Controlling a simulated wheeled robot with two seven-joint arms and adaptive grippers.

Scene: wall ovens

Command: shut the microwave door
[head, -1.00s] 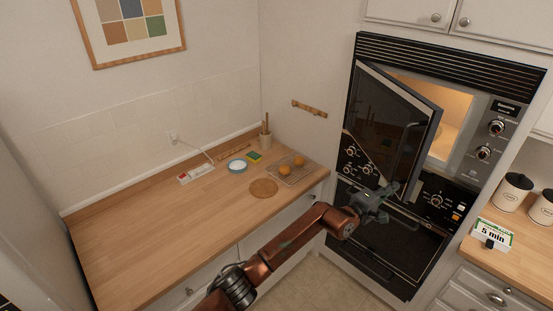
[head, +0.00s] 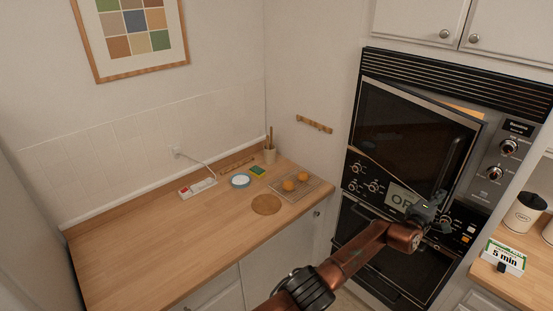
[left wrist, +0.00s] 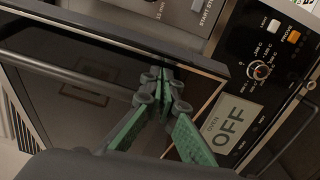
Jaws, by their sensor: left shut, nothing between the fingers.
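The microwave door (head: 415,130) is a dark glass panel with a grey frame, hinged at its left side. It stands ajar, its right edge out from the oven front, and a strip of lit interior (head: 464,108) shows above it. In the left wrist view the door (left wrist: 85,95) fills the left and middle. My left gripper (head: 432,206) is at the lower right part of the door. Its green-padded fingers (left wrist: 166,78) are shut and empty, with the tips over the door near its frame. I cannot tell whether they touch it. My right gripper is out of view.
The lower oven (head: 385,245) is below, with knobs and an "OFF" display (left wrist: 231,122) close to the gripper. A wooden counter (head: 150,235) lies left, and another with a "5 min" sign (head: 504,257) and canisters (head: 524,212) lies right.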

